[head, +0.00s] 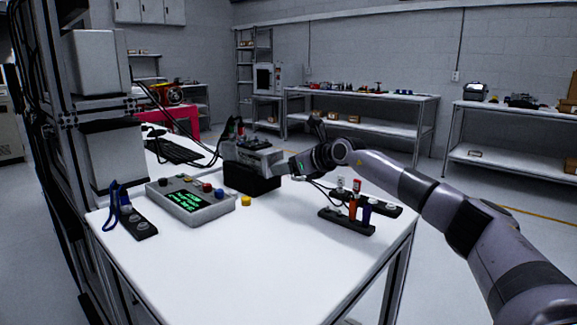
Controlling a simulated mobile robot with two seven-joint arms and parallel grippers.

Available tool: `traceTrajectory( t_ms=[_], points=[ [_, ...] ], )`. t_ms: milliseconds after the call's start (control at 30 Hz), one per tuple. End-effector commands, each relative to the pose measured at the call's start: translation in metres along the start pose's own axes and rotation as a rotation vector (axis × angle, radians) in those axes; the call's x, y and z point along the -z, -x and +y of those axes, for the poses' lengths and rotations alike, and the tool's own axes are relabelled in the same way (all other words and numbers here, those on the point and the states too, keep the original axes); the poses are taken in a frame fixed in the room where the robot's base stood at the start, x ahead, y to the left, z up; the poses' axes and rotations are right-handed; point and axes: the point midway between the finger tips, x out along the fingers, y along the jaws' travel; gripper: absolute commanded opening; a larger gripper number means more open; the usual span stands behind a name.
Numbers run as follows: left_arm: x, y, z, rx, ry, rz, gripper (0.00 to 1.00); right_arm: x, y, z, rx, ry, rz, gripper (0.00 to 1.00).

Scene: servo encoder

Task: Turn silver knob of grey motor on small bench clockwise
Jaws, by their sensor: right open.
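The grey motor (247,157) sits on a black base (252,183) towards the back of the small white bench (285,250). My right gripper (284,166) comes in from the right, with its fingers at the right end of the motor. The fingers look open, and the gap between them is too small in the picture to make out. I cannot make out the silver knob; the gripper covers that end of the motor. I cannot tell whether the fingers touch it. My left gripper is not in view.
A grey control box (190,201) with a green display and coloured buttons stands left of the motor. A small yellow piece (246,201) lies beside it. Black holders (346,222) with screwdrivers stand below my right arm. Cables run behind the motor. The bench's front is clear.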

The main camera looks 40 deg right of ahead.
Motion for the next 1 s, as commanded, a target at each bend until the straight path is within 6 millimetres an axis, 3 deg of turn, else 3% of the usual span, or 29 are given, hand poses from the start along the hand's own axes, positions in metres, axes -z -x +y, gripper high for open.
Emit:
traceTrajectory(
  t_ms=[267,433,467,1000],
  points=[
    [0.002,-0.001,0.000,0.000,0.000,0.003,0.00,0.000,-0.001,0.000,-0.001,0.000,0.000,0.61],
    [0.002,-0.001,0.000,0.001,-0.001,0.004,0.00,0.000,-0.001,0.000,0.000,0.000,0.000,0.09],
    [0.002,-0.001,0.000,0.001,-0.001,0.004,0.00,0.000,-0.001,0.000,0.000,0.000,0.000,0.05],
    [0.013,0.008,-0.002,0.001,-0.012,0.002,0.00,-0.001,-0.001,-0.002,-0.057,-0.139,0.003,0.05]
  ],
)
